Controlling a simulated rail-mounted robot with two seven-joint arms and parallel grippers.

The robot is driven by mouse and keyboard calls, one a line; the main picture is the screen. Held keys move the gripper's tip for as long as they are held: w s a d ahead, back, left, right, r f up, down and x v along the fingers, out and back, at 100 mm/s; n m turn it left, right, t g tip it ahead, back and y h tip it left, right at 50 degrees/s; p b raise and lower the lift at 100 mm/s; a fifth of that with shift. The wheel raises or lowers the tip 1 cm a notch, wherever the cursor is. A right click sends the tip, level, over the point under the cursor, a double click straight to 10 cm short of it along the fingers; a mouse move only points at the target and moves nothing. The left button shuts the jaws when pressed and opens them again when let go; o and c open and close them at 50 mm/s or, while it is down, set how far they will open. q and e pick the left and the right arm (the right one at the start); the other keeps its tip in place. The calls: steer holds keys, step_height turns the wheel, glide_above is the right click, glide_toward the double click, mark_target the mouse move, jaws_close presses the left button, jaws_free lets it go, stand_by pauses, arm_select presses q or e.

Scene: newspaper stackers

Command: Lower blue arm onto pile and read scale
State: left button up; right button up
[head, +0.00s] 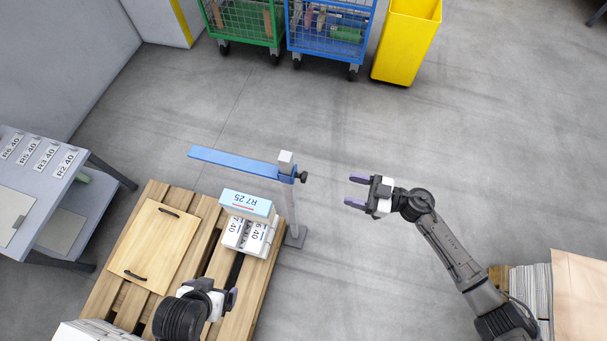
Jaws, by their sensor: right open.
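The blue arm (232,161) sticks out to the left from a grey upright post (290,210) with a black knob at the clamp. It hangs above the far end of the pallet, clear of the pile. The pile (249,222) is a blue-topped bundle marked R7 25 over white bundles marked 40, on the wooden pallet (202,207). No scale marks can be made out on the post. My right gripper (356,191) is open and empty, right of the post and apart from it. My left gripper (232,300) is low over the pallet, its jaw state unclear.
A wooden board with two black handles (155,245) lies on the pallet. A grey table with labels (40,170) stands left. Green (240,20) and blue (330,30) cage carts and a yellow bin (406,42) stand at the back. Paper stacks (530,290) lie lower right. Middle floor is clear.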

mark_target(304, 177)
steer(key=shift+b+x, duration=1)
steer(key=shift+x, duration=5.95)
jaws_close()
